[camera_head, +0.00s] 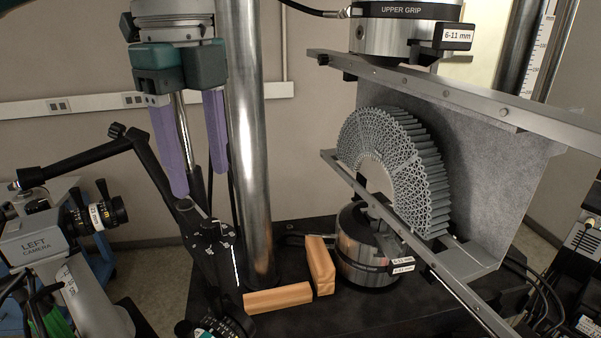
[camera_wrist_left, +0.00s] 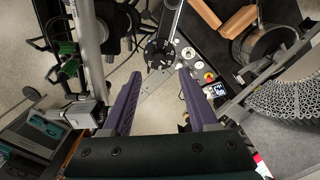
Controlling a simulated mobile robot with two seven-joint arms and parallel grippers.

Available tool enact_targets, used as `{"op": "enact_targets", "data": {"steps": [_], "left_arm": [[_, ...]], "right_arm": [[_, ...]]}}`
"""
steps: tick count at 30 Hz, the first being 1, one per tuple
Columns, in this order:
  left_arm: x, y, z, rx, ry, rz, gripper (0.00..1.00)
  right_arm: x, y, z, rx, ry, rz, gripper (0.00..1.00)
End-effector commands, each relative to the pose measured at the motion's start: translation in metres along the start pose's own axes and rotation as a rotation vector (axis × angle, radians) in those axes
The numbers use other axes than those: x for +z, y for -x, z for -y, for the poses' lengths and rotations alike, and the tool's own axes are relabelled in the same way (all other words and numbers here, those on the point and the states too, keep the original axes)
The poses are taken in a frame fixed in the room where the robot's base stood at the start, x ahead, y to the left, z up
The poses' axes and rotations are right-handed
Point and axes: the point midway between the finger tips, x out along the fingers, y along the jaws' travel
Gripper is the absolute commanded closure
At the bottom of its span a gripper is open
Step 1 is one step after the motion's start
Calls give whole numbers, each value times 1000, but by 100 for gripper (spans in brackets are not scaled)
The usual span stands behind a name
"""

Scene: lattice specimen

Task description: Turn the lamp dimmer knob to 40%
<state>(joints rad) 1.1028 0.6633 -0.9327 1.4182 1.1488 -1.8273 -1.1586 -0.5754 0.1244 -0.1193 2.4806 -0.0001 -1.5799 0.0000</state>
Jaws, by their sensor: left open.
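My left gripper (camera_head: 200,180) points downward with its two purple fingers apart and nothing between them. In the left wrist view its fingertips (camera_wrist_left: 159,74) point toward a round black knob (camera_wrist_left: 160,55) with pale marks around it. The knob lies just beyond the fingertips in that picture, and I see no contact. A black dial with pale marks (camera_head: 225,326) shows at the bottom edge of the head view, partly cut off; it looks like the same knob. Its setting is too small to read. My right gripper is not in view.
A steel column (camera_head: 250,150) stands close beside the gripper. A black jointed lamp or camera arm (camera_head: 90,158) and the left camera (camera_head: 60,235) are at left. Wooden blocks (camera_head: 278,297) lie by the lower grip (camera_head: 362,250). A fan-shaped lattice (camera_head: 400,165) stands at right.

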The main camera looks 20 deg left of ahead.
Motion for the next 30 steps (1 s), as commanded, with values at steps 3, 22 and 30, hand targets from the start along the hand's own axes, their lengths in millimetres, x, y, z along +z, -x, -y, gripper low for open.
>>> {"op": "enact_targets", "data": {"steps": [3, 22, 30], "left_arm": [[0, -20, -2, 6, 1, 1, 40], [0, -71, 0, -2, 1, 2, 40], [0, -71, 0, -2, 1, 2, 70]], "right_arm": [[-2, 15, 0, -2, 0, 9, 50], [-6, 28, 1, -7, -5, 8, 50], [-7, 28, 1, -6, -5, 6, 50]]}}
